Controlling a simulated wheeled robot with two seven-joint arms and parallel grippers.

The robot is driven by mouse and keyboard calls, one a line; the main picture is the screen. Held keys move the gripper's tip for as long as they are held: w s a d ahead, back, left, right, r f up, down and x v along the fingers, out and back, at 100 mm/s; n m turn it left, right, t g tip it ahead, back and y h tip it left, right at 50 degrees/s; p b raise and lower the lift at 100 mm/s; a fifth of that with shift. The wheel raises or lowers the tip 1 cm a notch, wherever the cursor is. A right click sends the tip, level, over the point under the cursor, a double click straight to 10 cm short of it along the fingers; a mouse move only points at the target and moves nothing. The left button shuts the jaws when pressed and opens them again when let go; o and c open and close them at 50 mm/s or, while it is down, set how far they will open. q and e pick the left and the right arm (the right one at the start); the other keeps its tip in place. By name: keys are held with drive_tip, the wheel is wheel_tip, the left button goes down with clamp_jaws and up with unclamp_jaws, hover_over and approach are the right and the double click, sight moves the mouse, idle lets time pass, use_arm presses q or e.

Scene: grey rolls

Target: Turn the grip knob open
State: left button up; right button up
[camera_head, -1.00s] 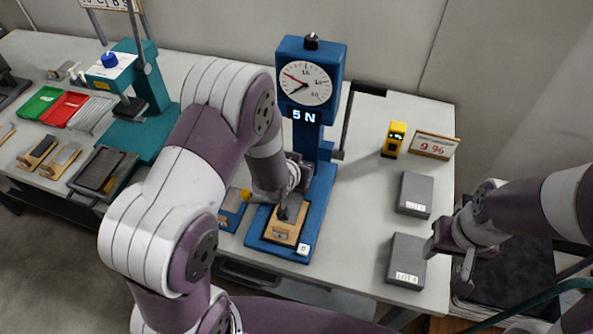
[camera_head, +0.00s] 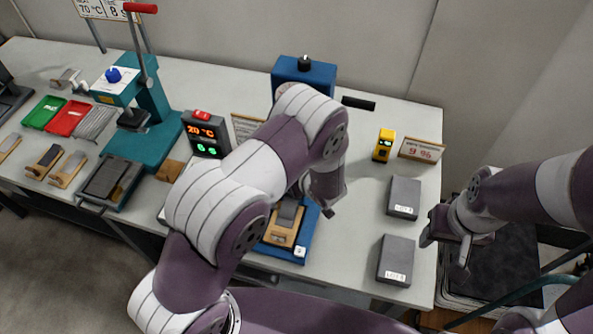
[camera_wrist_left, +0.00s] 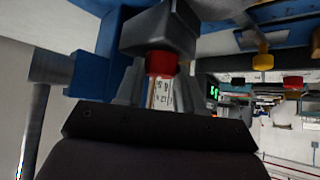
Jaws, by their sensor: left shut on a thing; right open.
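The blue tester (camera_head: 313,76) stands at mid-table, its dial hidden behind my left arm. A wooden block with a grey pad (camera_head: 284,226) lies on its base. In the left wrist view, a red knob (camera_wrist_left: 159,62) sits against a dark grip block (camera_wrist_left: 158,32) beside the blue frame (camera_wrist_left: 92,58). My left gripper (camera_wrist_left: 158,88) is shut with its fingers either side of the red knob; the exact contact is partly hidden. My left fingers are not visible in the head view. My right gripper (camera_head: 446,252) is open and empty, off the table's right edge.
A teal press (camera_head: 150,105), a display box (camera_head: 206,135) and coloured trays (camera_head: 68,117) are at left. A yellow knob (camera_wrist_left: 262,60) shows in the wrist view.

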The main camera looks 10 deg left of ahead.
use_arm(q)
drive_tip(key=shift+n, duration=0.4)
drive_tip(key=o, duration=1)
drive_tip(key=shift+w, duration=0.1)
drive_tip(key=shift+o, duration=0.2)
drive_tip(key=shift+r, duration=0.1)
drive_tip(key=v, duration=1.2)
drive_tip(key=shift+d, duration=0.3)
drive_tip(key=shift+r, duration=0.1)
